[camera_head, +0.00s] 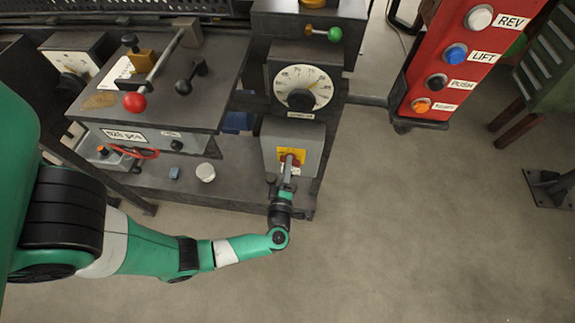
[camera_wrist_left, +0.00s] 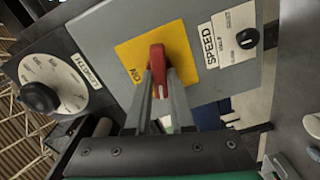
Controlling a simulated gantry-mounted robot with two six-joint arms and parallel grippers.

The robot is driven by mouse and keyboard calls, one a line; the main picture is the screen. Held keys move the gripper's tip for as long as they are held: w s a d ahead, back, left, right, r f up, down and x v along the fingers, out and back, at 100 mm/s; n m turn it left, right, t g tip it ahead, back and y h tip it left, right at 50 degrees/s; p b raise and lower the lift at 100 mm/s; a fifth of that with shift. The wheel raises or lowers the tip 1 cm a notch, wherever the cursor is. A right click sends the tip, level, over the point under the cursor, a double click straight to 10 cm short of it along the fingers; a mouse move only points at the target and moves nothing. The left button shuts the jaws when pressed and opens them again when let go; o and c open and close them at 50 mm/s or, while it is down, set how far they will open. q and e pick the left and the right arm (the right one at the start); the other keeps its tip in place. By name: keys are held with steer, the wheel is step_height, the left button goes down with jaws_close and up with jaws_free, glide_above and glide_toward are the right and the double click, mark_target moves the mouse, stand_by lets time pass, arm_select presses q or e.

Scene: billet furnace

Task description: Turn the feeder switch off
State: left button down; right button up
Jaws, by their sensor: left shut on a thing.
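The feeder switch is a red rotary handle (camera_head: 291,158) on a yellow plate (camera_head: 283,154), on the front of a grey box (camera_head: 309,137). In the left wrist view the red handle (camera_wrist_left: 157,57) stands lengthwise in the picture, and the yellow plate (camera_wrist_left: 177,40) has "ON" printed near its left edge. My left gripper (camera_head: 288,168) reaches the switch from the front. Its two grey fingers (camera_wrist_left: 160,88) are shut on the lower part of the red handle, one on each side. The right gripper is out of view.
A dial with a black knob (camera_head: 301,99) sits above the switch box. A small knob by a "SPEED" label (camera_wrist_left: 246,38) shows beside the plate. A red panel of buttons (camera_head: 455,60) hangs at the right. The floor (camera_head: 400,220) in front is clear.

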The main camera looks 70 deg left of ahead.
arm_select(q)
steer(key=shift+f+n+b, duration=0.1)
steer(key=shift+n+b, duration=0.25)
steer(key=shift+n, duration=1.25)
steer(key=c, duration=0.8)
jaws_free()
steer(key=p+v, duration=0.2)
steer(key=v, duration=0.9)
steer(key=shift+s+d, duration=0.2)
steer(key=shift+d, duration=0.1)
